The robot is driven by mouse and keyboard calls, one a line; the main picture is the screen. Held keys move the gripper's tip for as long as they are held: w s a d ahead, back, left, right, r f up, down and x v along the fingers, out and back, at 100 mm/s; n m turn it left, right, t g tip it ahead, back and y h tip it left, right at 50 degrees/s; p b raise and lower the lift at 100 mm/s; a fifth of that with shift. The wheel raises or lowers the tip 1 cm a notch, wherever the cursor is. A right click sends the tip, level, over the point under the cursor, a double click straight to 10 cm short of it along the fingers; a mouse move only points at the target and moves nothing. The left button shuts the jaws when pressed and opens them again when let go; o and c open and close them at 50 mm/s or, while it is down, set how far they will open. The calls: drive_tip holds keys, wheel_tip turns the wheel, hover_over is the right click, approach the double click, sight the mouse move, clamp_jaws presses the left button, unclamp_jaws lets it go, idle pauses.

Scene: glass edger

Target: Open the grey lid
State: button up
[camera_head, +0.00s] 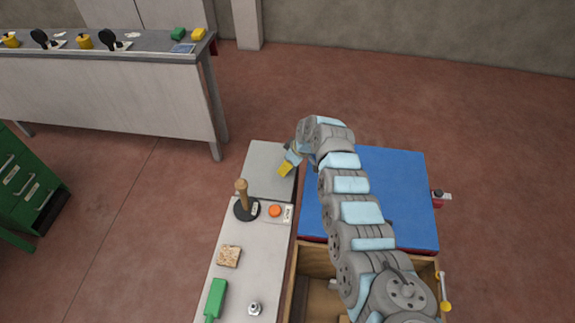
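The grey lid (262,172) looks like the flat grey panel at the far end of the pale worktop, left of a blue panel. It appears to lie flat and shut. My arm reaches forward over the blue panel and bends left at its far end.
The blue panel (405,200) lies right of the grey lid, beside an open wooden compartment (318,262). A wooden-handled black tool (242,200), an orange button (274,211), a tan block (229,256) and a green tool (215,298) are on the pale worktop (250,275).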

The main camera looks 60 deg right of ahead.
drive_tip(key=shift+f, duration=0.2)
clamp_jaws()
idle(0.3)
